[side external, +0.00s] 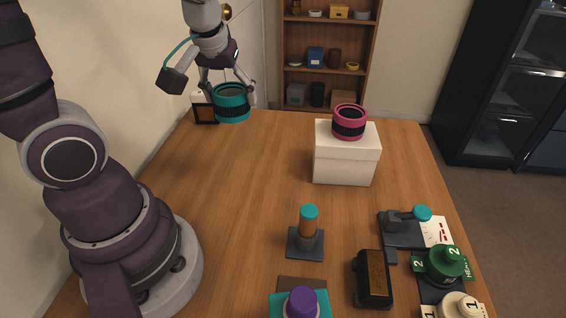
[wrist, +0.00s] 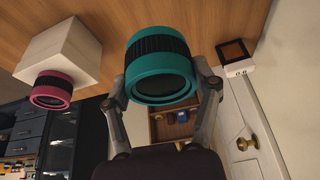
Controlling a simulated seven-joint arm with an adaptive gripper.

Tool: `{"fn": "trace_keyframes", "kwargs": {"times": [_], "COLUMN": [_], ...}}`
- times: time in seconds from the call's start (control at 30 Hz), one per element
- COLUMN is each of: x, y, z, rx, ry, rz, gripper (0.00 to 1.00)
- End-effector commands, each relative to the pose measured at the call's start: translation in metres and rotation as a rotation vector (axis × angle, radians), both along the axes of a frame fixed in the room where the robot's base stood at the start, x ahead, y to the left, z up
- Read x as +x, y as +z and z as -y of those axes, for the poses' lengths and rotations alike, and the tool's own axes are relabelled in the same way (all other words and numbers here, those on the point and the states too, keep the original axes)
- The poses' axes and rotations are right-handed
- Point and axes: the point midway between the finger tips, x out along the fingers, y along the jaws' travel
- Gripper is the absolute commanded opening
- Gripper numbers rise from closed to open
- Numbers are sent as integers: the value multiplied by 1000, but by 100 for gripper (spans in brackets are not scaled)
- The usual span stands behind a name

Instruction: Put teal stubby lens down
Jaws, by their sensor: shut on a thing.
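The teal stubby lens (side external: 232,103) is a short wide cylinder with a dark ribbed band. My gripper (side external: 229,92) is shut on it, with a finger on each side, near the far left end of the table. In the side view it seems held above the tabletop; the exact gap is hard to tell. In the wrist view the lens (wrist: 160,68) fills the space between the fingers of my gripper (wrist: 163,88), its dark glass end facing the camera.
A pink lens (side external: 349,122) sits on a white box (side external: 345,160) at the back right. Stands and gadgets, including a teal-topped post (side external: 308,222), crowd the front right. The table's middle left is clear.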

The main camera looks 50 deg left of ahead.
Motion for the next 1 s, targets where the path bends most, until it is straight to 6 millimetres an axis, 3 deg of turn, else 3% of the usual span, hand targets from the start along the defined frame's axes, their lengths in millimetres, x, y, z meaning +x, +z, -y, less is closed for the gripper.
{"fn": "trace_keyframes", "kwargs": {"times": [0.27, 0.5, 0.8, 0.9, 1.0], "x": [45, 77, 87, 87, 87], "y": [1, 0, -1, -2, -20], "z": [55, 131, 200, 216, 214], "rx": [-6, -7, -4, -3, -4], "ry": [-386, -833, -1205, -1289, -1284], "rz": [-12, -12, 5, 11, 6], "gripper": [22, 22, 22, 22, 22]}}
